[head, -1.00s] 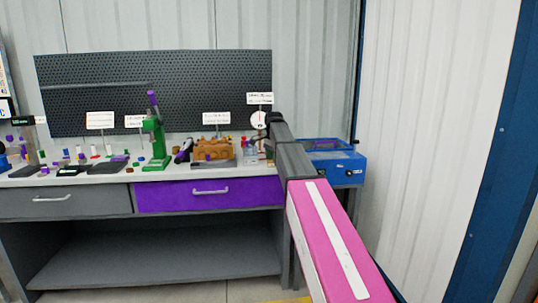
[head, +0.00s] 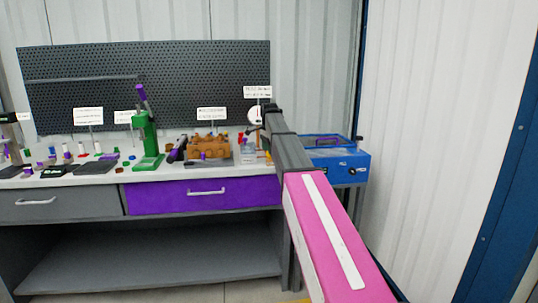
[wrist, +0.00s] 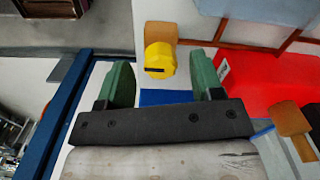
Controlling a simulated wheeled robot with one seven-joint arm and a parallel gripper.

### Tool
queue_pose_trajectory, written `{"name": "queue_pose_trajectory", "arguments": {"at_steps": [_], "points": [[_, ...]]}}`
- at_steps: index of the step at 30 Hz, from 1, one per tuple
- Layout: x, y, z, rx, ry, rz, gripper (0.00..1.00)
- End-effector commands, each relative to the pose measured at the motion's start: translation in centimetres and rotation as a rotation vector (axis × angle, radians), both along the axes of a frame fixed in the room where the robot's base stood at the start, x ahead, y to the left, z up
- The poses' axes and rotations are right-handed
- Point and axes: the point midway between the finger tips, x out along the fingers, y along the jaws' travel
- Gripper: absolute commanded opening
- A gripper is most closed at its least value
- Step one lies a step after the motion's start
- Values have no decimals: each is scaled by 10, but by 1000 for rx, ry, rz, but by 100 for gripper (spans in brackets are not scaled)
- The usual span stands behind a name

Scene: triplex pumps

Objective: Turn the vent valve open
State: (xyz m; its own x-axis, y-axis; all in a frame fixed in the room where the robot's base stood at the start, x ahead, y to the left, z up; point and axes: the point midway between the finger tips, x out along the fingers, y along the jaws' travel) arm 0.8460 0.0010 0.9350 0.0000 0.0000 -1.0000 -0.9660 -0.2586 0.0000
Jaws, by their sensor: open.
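A yellow round knob (wrist: 160,61) with a dark slot sits on a tan fitting (wrist: 160,31) in the wrist view. It may be the vent valve, but no label on it can be read. My gripper (wrist: 161,78) is open, its two green fingers apart, one to each side of the knob in the picture. The knob appears between the fingertips; I cannot tell how far it is in depth, and no finger visibly touches it. In the head view my arm hides the gripper and the knob.
A red block (wrist: 255,85) lies right of the fingers, with another tan fitting (wrist: 291,120) near it.

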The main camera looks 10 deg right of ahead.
Motion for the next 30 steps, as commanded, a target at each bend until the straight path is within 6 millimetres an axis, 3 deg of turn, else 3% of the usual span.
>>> {"name": "queue_pose_trajectory", "arguments": {"at_steps": [6,14,18,19,30], "points": [[0,0,-24,0,0,0,60],[0,0,-25,0,0,0,60],[0,0,-25,0,0,0,15],[0,0,-25,0,0,0,11],[0,0,-25,0,0,43,11]]}}
